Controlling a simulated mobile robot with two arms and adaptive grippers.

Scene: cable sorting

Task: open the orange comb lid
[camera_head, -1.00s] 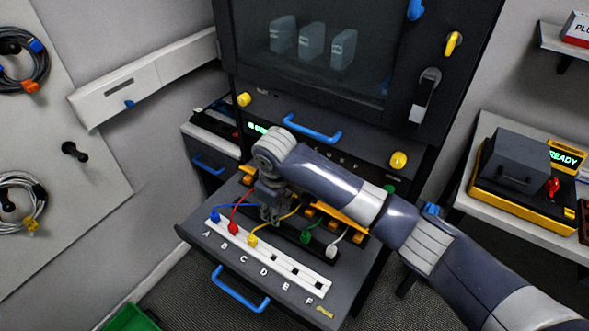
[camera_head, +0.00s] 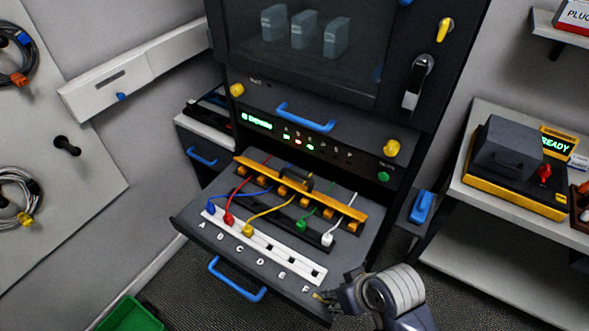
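The orange comb lid (camera_head: 335,205) is a long orange bar across the pulled-out dark tray (camera_head: 190,222). A dark handle (camera_head: 296,183) stands near its middle. Several orange blocks show along its front edge; whether the lid is fully down is hard to tell. Blue, red, yellow, green and white cables run out from the comb to their plugs. My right gripper (camera_head: 325,299) is at the tray's front right corner by the letter F, apart from the lid; its fingers are too small to read. My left gripper is out of view.
The blue plug (camera_head: 210,209), red plug (camera_head: 228,219) and yellow plug (camera_head: 248,230) sit at the white lettered strip (camera_head: 296,263). The green plug (camera_head: 301,224) and white plug (camera_head: 327,240) lie behind it. A blue tray handle (camera_head: 237,281) is in front, the dark cabinet behind.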

